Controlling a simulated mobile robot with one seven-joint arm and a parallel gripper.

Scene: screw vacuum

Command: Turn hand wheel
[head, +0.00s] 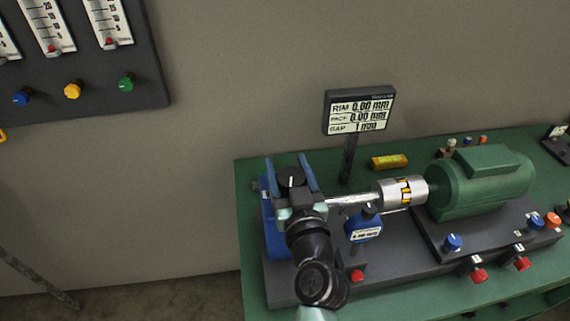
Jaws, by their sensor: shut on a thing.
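A round black wheel with a white mark (291,178), which looks like the hand wheel, shows at the left end of the machine, above a blue housing (275,235). My gripper (289,168) is there, with its fingers on both sides of the black wheel, shut on it. My wrist and arm come up from below and hide part of the housing and the wheel's lower side. A silver shaft with a coupling (405,191) runs right from the housing to a green motor (482,182).
A display (359,112) on a post reads rim 0.00 mm, face 0.00 mm and gap 1 mm. A blue round gauge (364,229) stands close right of my wrist. A yellow level (389,162) lies behind the shaft. Red knobs (479,275) line the front of the motor base.

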